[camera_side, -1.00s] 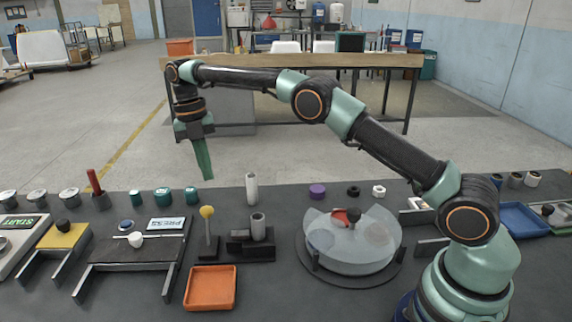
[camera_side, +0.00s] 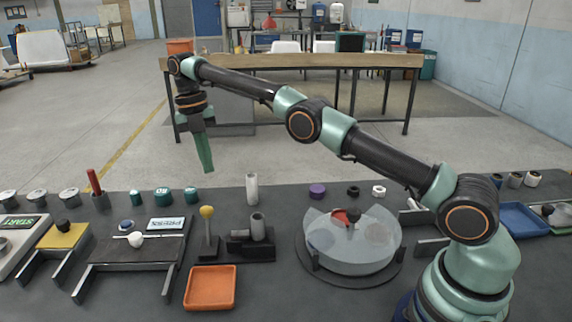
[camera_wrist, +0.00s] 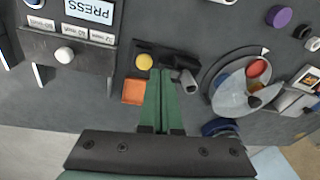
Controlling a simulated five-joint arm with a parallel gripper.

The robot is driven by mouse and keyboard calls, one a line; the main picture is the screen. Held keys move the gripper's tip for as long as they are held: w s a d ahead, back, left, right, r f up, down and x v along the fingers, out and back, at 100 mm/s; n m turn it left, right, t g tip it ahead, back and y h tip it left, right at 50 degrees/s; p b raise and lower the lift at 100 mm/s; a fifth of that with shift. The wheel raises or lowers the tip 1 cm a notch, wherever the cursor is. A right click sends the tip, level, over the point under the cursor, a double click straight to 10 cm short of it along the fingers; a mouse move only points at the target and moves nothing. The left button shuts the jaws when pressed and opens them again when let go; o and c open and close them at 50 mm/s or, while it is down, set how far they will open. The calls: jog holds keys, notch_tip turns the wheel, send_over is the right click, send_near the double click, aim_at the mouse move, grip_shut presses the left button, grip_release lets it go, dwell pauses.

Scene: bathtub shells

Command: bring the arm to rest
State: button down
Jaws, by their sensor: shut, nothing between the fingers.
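My gripper (camera_side: 205,152) hangs from the outstretched arm, fingers pointing down, high above the bench at the left of centre in the side view. Its two green fingers lie together and hold nothing. In the wrist view the shut fingers (camera_wrist: 160,102) reach up from the dark gripper body. They overlap the scene between the orange tray (camera_wrist: 134,91) and the dark holder (camera_wrist: 172,62), but touch nothing that I can see.
The dark bench (camera_side: 290,190) holds a yellow-knobbed lever (camera_side: 207,213), an upright white cylinder (camera_side: 252,188), a round turntable with a clear cover (camera_side: 352,240), a PRESS station (camera_side: 140,245), an orange tray (camera_side: 210,287) and a blue tray (camera_side: 522,219). Space around my gripper is free.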

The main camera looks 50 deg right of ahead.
jog(key=s+d+r+m+t, duration=0.4)
jog(key=s+r+m, duration=0.5)
jog(key=r+m, duration=0.45)
jog(key=s+d+f+m+t, duration=0.1)
jog(key=s+f+m, duration=0.2)
jog(key=s+m, duration=0.5)
jog(key=s+d+f+m+t, duration=0.1)
jog(key=s+f+m+t, duration=0.1)
jog(key=s+m, duration=0.6)
jog(key=shift+s+d+f, duration=0.15)
jog(key=shift+s+f, duration=0.55)
jog(key=shift+f, duration=0.15)
